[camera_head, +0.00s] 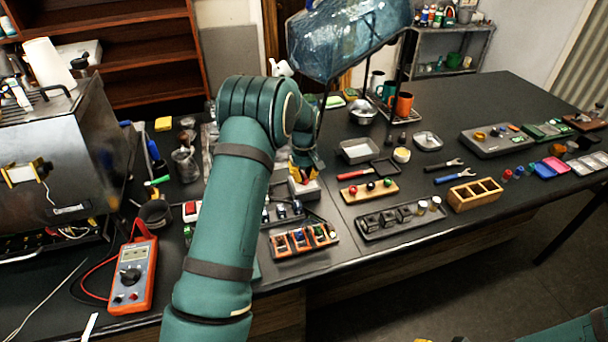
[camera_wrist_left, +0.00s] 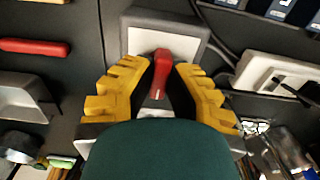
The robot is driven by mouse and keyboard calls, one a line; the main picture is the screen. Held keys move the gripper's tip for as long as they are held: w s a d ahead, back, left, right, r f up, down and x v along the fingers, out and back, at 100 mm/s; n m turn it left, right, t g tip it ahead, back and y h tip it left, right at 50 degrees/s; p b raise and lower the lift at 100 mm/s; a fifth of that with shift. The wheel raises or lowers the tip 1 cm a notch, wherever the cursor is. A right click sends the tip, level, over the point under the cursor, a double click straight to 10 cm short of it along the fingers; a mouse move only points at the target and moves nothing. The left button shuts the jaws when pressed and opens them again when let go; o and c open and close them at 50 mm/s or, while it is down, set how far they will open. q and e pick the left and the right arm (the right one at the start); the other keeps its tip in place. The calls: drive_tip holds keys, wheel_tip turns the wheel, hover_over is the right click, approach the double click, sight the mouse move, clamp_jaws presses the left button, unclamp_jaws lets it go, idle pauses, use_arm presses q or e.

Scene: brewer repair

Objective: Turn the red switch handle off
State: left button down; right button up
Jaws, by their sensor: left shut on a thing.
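The red switch handle (camera_wrist_left: 160,72) stands up from a grey box with a white face (camera_wrist_left: 165,38) in the left wrist view. My left gripper (camera_wrist_left: 163,75) has its yellow ridged fingers on both sides of the handle and is shut on it. In the head view my left gripper (camera_head: 305,170) points down at the grey switch box (camera_head: 304,190), and the fingers mostly hide the handle. A teal piece of my right arm and small yellow parts show at the bottom right edge; the jaws of that gripper cannot be made out.
A multimeter (camera_head: 133,275) with red and black leads lies left of my arm. An orange tray of small parts (camera_head: 303,239) sits in front of the switch box. A wooden block with knobs (camera_head: 368,191) and a dark tray (camera_head: 402,221) stand to its right. A metal brewer (camera_head: 60,150) fills the left.

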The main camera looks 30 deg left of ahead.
sight(304, 175)
use_arm(q)
drive_tip(key=shift+f, duration=0.1)
idle(0.4)
drive_tip(key=c, duration=1)
unclamp_jaws()
drive_tip(key=shift+o, duration=0.2)
wheel_tip(304, 175, up, 12)
